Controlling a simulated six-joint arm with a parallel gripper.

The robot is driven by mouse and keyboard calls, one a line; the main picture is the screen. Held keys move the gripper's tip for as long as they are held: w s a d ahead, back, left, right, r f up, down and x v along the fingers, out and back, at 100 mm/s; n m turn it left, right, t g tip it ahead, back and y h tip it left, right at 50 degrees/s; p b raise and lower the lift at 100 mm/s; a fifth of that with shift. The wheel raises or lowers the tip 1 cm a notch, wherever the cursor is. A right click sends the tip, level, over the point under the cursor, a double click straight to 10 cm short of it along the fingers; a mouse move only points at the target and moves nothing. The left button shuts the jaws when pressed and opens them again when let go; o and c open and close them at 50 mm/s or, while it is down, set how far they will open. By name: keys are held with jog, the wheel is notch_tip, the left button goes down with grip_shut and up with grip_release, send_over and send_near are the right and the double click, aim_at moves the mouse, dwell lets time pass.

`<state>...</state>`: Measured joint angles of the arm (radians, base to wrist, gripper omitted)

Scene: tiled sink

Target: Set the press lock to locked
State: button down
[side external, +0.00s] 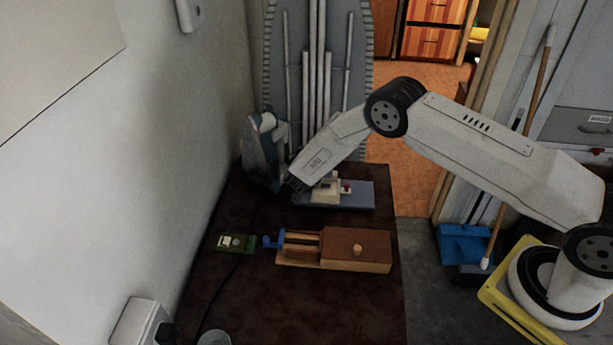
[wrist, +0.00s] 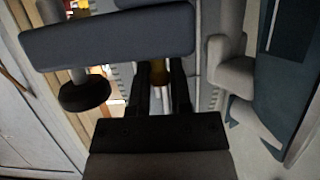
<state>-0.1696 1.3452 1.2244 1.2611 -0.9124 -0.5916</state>
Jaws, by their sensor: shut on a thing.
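What looks like the press lock is a cream fixture (side external: 326,190) with a small red knob on a flat blue-grey plate (side external: 358,196), toward the back of the dark table. My gripper (side external: 292,184) reaches down at its left side. In the wrist view my gripper's dark fingers (wrist: 160,88) are close together, with a narrow amber-brown part (wrist: 159,72) between them. A blue-grey bar (wrist: 110,35) crosses above the fingers, with a dark round foot (wrist: 85,93) at its left. My arm hides part of the fixture, and the exact part gripped is unclear.
An upright iron (side external: 262,150) stands close to the left of my gripper. A wooden box (side external: 358,243) with slats and a blue handle lies in front, beside a small green device (side external: 236,243). A wall borders the left. The table's front right is clear.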

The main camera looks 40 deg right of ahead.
jog(key=shift+s+a, duration=0.8)
jog(key=shift+a, duration=0.05)
jog(key=c, duration=0.5)
grip_release()
jog(key=shift+c, duration=0.2)
jog(key=shift+s+a, duration=0.1)
jog(key=v, duration=0.7)
jog(key=shift+s+a, duration=0.2)
jog(key=shift+s, duration=0.05)
jog(key=shift+r, duration=0.2)
